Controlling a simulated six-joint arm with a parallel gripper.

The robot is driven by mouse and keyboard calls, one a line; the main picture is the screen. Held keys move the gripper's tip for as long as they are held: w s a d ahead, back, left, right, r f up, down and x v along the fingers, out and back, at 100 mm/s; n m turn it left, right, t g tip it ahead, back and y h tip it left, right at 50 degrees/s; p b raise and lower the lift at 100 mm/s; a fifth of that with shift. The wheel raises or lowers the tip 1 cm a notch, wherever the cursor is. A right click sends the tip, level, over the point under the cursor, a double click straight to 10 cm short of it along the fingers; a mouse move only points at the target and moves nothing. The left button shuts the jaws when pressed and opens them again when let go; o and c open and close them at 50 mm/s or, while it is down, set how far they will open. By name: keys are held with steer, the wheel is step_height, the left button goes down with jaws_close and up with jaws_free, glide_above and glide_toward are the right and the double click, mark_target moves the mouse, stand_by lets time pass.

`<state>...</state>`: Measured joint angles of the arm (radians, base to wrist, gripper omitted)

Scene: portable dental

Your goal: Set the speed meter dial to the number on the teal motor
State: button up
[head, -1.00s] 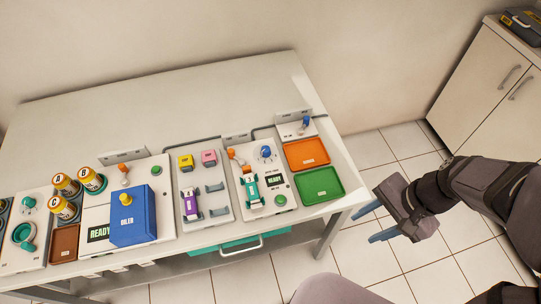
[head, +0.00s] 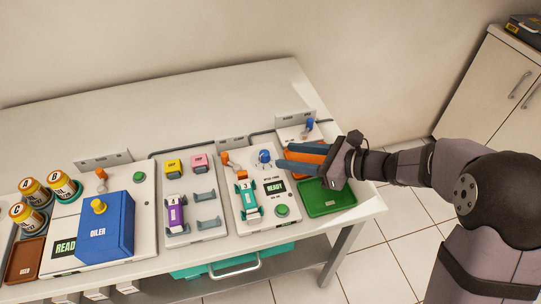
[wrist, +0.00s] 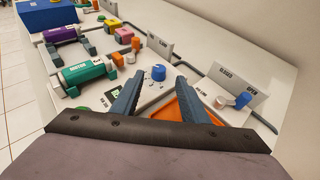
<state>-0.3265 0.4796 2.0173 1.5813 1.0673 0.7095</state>
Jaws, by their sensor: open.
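The blue speed dial (head: 265,157) sits on the white panel above a dark READY display (head: 274,187). It also shows in the wrist view (wrist: 158,73), just beyond my fingertips. The teal motor (head: 248,199) lies in a cradle on the same panel, left of the display; in the wrist view its label (wrist: 82,72) is too small to read a number. My gripper (head: 281,158) is open and empty, above the orange tray, its blue fingers pointing left at the dial. I cannot tell whether they touch it.
The orange tray (head: 296,169) and green tray (head: 324,207) lie right of the panel. A blue-knobbed lever (head: 309,125) stands behind them. A purple motor (head: 176,214) and the blue oiler (head: 107,226) are to the left. The table's back is clear.

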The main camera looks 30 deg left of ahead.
mark_target(266, 153)
steer(key=shift+x, duration=3.65)
steer(key=shift+d, duration=0.1)
steer(key=shift+p, duration=0.3)
jaws_close()
